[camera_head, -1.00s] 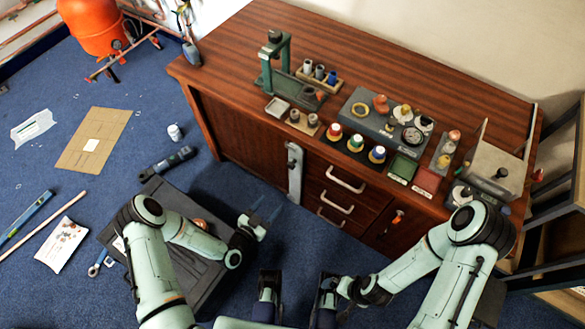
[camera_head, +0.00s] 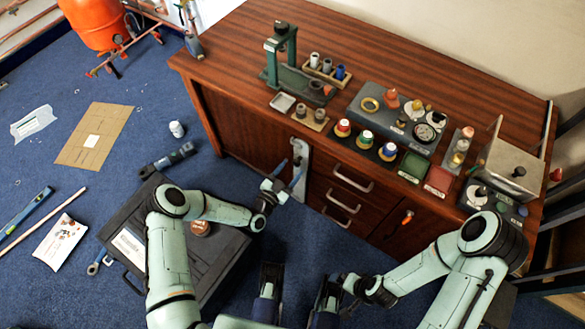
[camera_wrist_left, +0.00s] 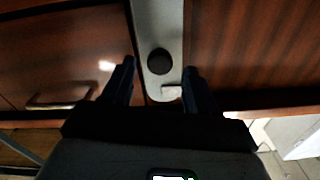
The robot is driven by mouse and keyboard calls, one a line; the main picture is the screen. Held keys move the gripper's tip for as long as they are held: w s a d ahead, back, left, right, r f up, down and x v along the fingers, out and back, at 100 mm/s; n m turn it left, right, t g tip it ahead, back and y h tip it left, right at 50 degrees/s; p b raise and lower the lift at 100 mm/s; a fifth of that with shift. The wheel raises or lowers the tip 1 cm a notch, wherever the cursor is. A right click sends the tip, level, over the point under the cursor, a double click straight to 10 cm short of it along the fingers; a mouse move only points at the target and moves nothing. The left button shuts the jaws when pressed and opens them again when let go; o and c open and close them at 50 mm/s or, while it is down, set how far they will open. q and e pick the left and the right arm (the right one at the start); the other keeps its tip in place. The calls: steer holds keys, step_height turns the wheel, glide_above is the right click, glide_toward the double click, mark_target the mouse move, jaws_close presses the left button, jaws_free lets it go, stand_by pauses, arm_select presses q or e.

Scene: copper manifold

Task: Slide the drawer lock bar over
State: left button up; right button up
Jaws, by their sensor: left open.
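The drawer lock bar (camera_head: 301,165) is a grey upright metal strip on the cabinet front, left of the drawers. In the left wrist view the lock bar (camera_wrist_left: 158,25) carries a round black knob (camera_wrist_left: 159,61) and a pale block at its end. My left gripper (camera_head: 289,174) is open in front of the bar. In the left wrist view its fingers (camera_wrist_left: 158,78) stand one on each side of the bar's end; whether they touch it is unclear. My right gripper (camera_head: 338,290) is low at the front, its fingers not clear.
Drawers with pale handles (camera_head: 352,179) lie right of the bar. The wooden cabinet top (camera_head: 380,70) holds a green press, coloured-lid pots and trays. A dark case (camera_head: 225,245) lies on the blue carpet beneath my left arm.

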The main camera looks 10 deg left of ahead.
arm_select(q)
steer(key=shift+x, duration=0.85)
jaws_close()
steer(key=shift+s+d, duration=0.3)
steer(key=shift+d, duration=0.35)
steer(key=shift+s+d, duration=0.25)
steer(key=shift+d, duration=0.4)
steer(key=shift+s+d, duration=0.3)
steer(key=shift+d, duration=0.35)
arm_select(e)
steer(key=shift+s+a+r, duration=0.15)
steer(key=shift+s+r, duration=0.05)
arm_select(q)
jaws_free()
steer(key=p+v, duration=0.2)
steer(key=v, duration=1.1)
arm_select(e)
steer(key=s+r, duration=0.1)
steer(key=s+a+r+g, duration=0.1)
steer(key=s, duration=0.1)
steer(key=shift+a+r+y, duration=0.1)
steer(key=shift+r+y, duration=0.05)
steer(key=shift+y, duration=0.15)
arm_select(q)
steer(key=shift+s+f, duration=0.1)
arm_select(e)
steer(key=shift+w, duration=0.1)
